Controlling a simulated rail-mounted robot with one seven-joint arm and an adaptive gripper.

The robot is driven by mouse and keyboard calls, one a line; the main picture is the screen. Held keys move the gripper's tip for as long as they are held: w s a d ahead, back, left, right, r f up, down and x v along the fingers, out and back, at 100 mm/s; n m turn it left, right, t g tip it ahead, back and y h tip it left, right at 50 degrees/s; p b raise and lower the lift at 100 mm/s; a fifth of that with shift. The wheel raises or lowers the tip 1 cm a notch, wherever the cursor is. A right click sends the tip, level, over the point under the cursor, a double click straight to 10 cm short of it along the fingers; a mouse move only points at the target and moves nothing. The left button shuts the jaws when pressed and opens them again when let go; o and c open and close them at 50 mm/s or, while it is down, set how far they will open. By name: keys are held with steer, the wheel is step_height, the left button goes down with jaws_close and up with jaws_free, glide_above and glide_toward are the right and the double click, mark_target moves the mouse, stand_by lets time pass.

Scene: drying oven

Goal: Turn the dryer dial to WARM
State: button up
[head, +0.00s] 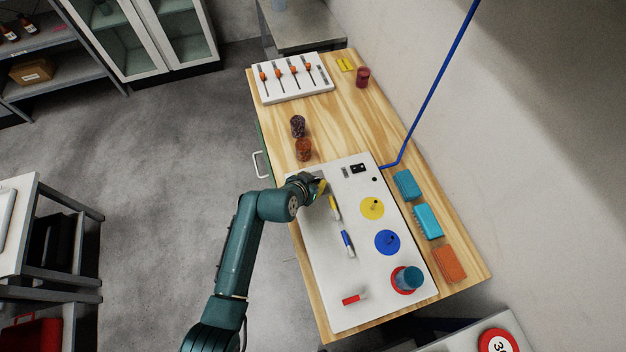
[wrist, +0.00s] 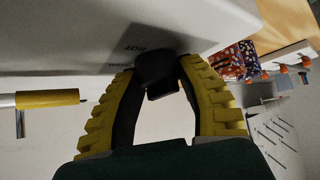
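The dryer dial, a black knob (wrist: 155,68), shows in the wrist view on the white panel (wrist: 60,45). My gripper (wrist: 160,72) has its two yellow-ridged, black-padded fingers closed around the knob, one on each side.
Yellow (head: 370,209) and blue (head: 384,243) discs lie to the right. A white slider box (head: 290,82) is farther back.

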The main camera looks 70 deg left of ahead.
steer(key=shift+f, duration=0.1)
steer(key=shift+c, duration=0.7)
steer(key=shift+s+f+m+h+b, duration=0.15)
steer(key=shift+m+h+b, duration=0.15)
steer(key=shift+m+b, duration=0.15)
steer(key=m+t+h+b, duration=0.1)
steer(key=m+b, duration=0.1)
steer(key=m+t+h+b, duration=0.1)
steer(key=m+h+b, duration=0.1)
steer(key=shift+f+m+b, duration=0.2)
steer(key=shift+m+b, duration=0.05)
steer(key=shift+b, duration=0.05)
steer(key=m+h+b, duration=0.3)
steer(key=m+b, duration=0.1)
steer(key=shift+m+h+b, duration=0.4)
steer(key=shift+r+m+h+b, duration=0.15)
steer(key=shift+m+h+b, duration=0.45)
steer(key=shift+m+b, duration=0.15)
